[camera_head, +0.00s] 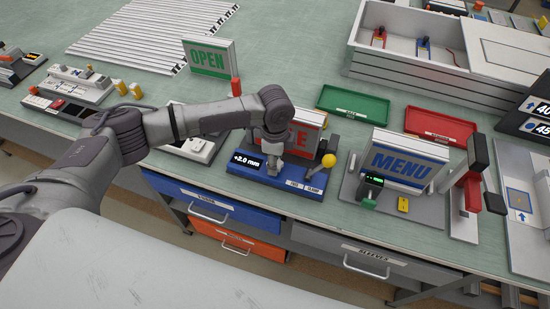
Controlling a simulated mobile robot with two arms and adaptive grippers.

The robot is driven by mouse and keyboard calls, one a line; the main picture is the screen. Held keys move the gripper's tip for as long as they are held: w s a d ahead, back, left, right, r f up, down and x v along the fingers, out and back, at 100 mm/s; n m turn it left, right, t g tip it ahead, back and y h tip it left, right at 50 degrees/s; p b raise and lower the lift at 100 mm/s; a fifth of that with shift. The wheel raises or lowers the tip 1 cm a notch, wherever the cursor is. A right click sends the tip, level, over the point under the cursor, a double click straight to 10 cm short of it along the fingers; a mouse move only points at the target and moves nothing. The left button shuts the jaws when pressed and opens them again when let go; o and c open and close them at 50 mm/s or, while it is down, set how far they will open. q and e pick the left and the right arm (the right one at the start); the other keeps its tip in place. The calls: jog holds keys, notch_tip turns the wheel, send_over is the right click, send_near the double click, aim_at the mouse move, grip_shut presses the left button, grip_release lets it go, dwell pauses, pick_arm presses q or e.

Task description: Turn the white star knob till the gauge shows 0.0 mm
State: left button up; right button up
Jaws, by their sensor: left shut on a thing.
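The gauge (247,160) on the blue fixture (240,182) reads +2.0 mm. My left gripper (273,165) points down onto this fixture, just right of the gauge. It is shut on what appears to be the white star knob, which the fingers mostly hide. A lever with a yellow ball (328,160) stands at the fixture's right end. My right gripper is not in view.
A MENU sign (408,160) stands in a grey fixture to the right. An OPEN sign (208,60) stands behind my left arm. Green (352,102) and red (440,125) trays lie behind. The green bench top (290,55) is clear at the back middle.

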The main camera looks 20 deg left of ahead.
pick_arm(q)
jog(key=m+p, duration=0.1)
jog(key=m, duration=0.2)
jog(key=shift+r+m, duration=0.1)
jog(key=shift+m, duration=0.2)
jog(key=m, duration=0.3)
jog(key=shift+m+p, duration=0.3)
jog(key=shift+p, duration=0.1)
jog(key=m, duration=0.8)
jog(key=shift+m, duration=0.3)
jog(key=o, duration=1.2)
jog(key=shift+c, duration=0.2)
